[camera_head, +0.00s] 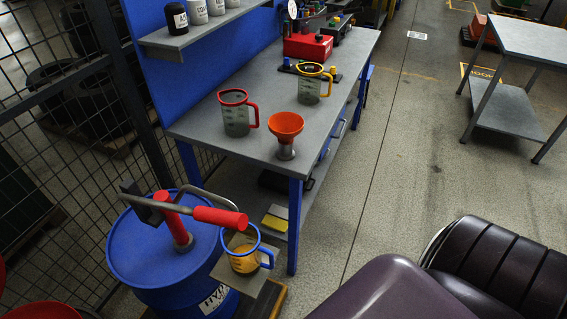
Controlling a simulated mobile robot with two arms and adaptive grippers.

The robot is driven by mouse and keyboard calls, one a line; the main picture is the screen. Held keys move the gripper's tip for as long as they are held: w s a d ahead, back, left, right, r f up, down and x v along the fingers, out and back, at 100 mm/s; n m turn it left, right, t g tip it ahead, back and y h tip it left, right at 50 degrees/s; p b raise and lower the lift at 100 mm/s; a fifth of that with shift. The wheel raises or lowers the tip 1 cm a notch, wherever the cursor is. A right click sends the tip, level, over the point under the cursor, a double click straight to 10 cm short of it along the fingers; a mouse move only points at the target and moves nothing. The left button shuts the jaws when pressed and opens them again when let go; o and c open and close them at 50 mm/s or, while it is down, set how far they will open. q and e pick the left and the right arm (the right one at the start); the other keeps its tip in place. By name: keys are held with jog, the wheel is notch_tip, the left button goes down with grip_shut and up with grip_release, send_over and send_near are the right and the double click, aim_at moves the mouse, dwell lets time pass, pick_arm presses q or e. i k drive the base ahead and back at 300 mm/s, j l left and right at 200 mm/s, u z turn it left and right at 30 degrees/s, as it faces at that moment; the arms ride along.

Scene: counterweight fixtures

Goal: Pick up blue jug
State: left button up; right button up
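The blue jug (241,260) is a clear jug with a blue rim and a blue handle on its right side. It holds amber liquid in its lower part. It stands upright on a small grey platform (268,284) beside a blue drum (130,255). A hand pump with a red grip (220,217) rises from the drum, and its grip passes just above and left of the jug's rim, hiding part of that area. Neither my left gripper nor my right gripper is in view.
A workbench (205,118) behind holds a red-rimmed jug (236,118), a yellow-rimmed jug (309,90), an orange funnel (285,124) and a red box (307,46). A wire-mesh fence (60,120) closes off the left. A grey table (525,36) stands at right. Open floor (400,160) lies between.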

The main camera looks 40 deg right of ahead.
aim_at(243, 250)
jog(key=z, duration=0.75)
jog(key=u, duration=2)
jog(key=z, duration=2)
